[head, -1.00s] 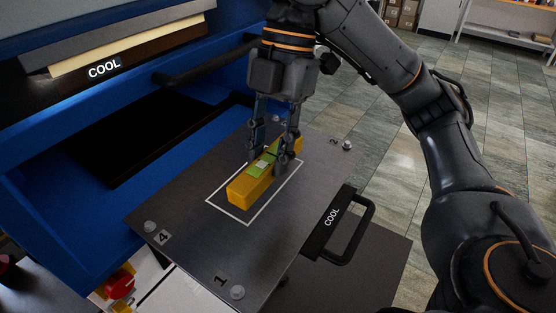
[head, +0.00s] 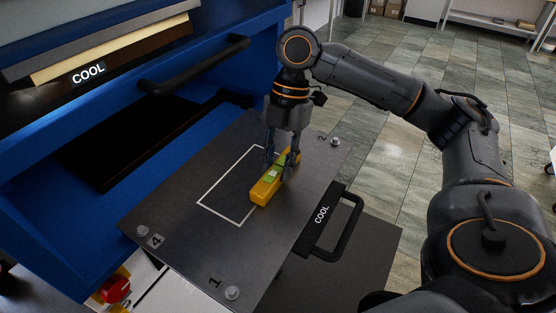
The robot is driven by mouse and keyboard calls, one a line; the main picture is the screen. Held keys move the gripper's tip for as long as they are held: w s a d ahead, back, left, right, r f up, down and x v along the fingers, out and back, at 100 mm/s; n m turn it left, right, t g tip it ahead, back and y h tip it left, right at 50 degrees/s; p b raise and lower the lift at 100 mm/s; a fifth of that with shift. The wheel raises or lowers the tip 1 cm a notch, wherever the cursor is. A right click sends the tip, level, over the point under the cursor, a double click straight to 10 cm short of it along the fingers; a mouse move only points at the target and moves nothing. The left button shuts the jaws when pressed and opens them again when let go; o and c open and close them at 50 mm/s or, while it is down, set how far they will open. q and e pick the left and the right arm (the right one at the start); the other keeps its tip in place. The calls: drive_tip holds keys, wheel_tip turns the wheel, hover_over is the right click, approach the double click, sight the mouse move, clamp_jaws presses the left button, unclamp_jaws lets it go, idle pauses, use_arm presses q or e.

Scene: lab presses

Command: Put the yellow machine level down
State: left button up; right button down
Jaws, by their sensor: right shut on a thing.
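The yellow machine level (head: 265,190) is a small yellow bar with a green vial on top. It lies along the right edge of the white outlined rectangle (head: 212,187) on the dark metal plate, partly over the line. My right gripper (head: 279,176) comes down from above with its fingers on both sides of the level and is shut on it. The fingers hide part of the level. I cannot tell whether the level touches the plate or is held just above it. My left gripper is not in view.
The dark plate (head: 180,227) has corner bolts and printed numbers. A black handle marked COOL (head: 345,232) juts from its right side. The blue press (head: 60,207) stands at the left with a dark bar handle (head: 195,66). A red button (head: 115,289) is at lower left.

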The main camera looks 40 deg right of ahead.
sight(282, 161)
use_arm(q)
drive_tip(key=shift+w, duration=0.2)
use_arm(e)
drive_tip(key=shift+a, duration=0.1)
drive_tip(key=c, duration=1.1)
unclamp_jaws()
drive_tip(key=shift+c, duration=0.2)
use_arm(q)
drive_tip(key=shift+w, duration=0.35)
use_arm(e)
drive_tip(key=shift+o, duration=0.6)
drive_tip(key=b+v, duration=0.1)
drive_tip(key=v, duration=0.5)
drive_tip(key=shift+r, duration=0.35)
use_arm(q)
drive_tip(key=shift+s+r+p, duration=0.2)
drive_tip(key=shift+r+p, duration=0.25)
drive_tip(key=shift+p, duration=0.5)
use_arm(e)
drive_tip(key=v, duration=0.5)
drive_tip(key=shift+r, duration=0.2)
